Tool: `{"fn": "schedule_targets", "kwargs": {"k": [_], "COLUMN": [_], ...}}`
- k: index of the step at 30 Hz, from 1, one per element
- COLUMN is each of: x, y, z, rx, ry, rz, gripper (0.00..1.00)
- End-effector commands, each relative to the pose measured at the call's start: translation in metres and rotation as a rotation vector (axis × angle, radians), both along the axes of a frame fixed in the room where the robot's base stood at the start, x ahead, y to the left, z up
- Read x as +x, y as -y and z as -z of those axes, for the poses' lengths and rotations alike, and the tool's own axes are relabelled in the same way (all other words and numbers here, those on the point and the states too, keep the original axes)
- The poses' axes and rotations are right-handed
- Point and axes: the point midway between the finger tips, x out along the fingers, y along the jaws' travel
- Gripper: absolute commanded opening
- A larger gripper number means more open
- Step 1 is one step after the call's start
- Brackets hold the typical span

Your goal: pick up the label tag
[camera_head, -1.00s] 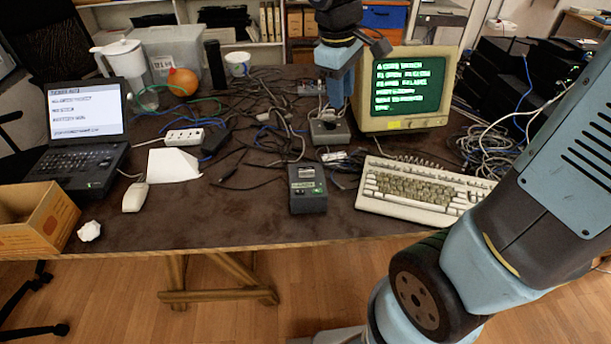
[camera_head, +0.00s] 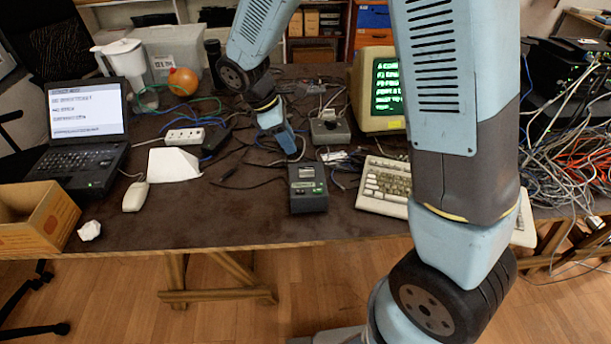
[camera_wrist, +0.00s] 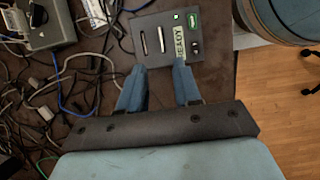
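A dark grey device (camera_head: 308,198) with a green-lit spot stands near the desk's front middle. In the wrist view, the device (camera_wrist: 205,45) shows a READY display, a green light and a narrow white strip (camera_wrist: 161,39) at a slot. The strip may be the label tag; I cannot tell for sure. My gripper (camera_wrist: 159,68) is open, its two blue fingers apart and empty, with the tips near the device's edge in the picture. In the head view my gripper (camera_head: 292,152) hangs just behind and left of the device, pointing down.
Tangled cables cover the desk (camera_head: 230,225) behind the device. A grey box (camera_head: 329,130) stands behind it. A beige keyboard (camera_head: 382,187) and a monitor (camera_head: 378,95) are to the right, partly hidden by my arm.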

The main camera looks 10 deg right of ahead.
Motion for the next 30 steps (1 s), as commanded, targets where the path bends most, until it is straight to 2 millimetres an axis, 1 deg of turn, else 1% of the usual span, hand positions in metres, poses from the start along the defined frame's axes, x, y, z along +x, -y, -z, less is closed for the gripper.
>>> {"fn": "schedule_targets", "kwargs": {"k": [1, 3, 7, 10, 16, 24, 27, 30], "x": [0.0, -0.001, -0.001, -0.001, -0.001, -0.003, -0.004, -0.004], "y": [0.004, 0.009, 0.016, 0.019, 0.024, 0.039, 0.042, 0.043], "z": [0.01, 0.021, 0.038, 0.046, 0.055, 0.087, 0.095, 0.097], "rx": [-0.003, -0.003, -0.002, -0.001, 0.0, -0.002, -0.001, 0.0], "ry": [-0.003, -0.004, -0.002, -0.001, -0.001, -0.002, -0.001, 0.001], "rz": [0.0, -0.001, 0.002, 0.001, 0.001, 0.002, 0.001, 0.002], "gripper": [0.33, 0.33, 0.33, 0.33, 0.33, 0.33, 0.33, 0.33]}}
